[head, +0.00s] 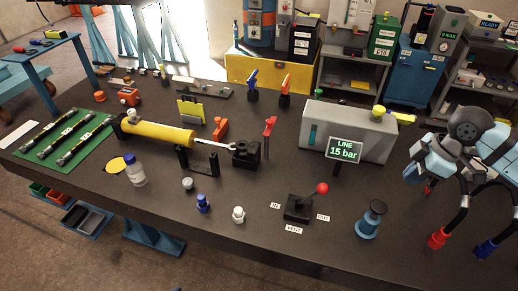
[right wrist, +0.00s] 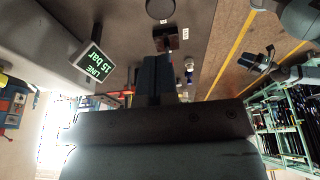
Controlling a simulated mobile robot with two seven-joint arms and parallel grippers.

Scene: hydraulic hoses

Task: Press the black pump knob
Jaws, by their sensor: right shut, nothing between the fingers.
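A black knob (head: 378,207) sits on top of a blue, flared pump body (head: 368,224) near the table's front edge, right of the lever valve. My right gripper (head: 411,173) is at the right of the head view, above the table, behind and to the right of the knob and apart from it. Its fingers (right wrist: 158,84) are closed and empty in the right wrist view. A dark round disc at the top edge of that view looks like the knob (right wrist: 160,8).
A red-balled lever valve (head: 298,208) stands left of the pump. The grey unit (head: 350,130) and its "LINE 15 bar" display (head: 344,150) stand behind. Two black hoses with red (head: 437,238) and blue (head: 485,248) ends hang close to my right arm.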

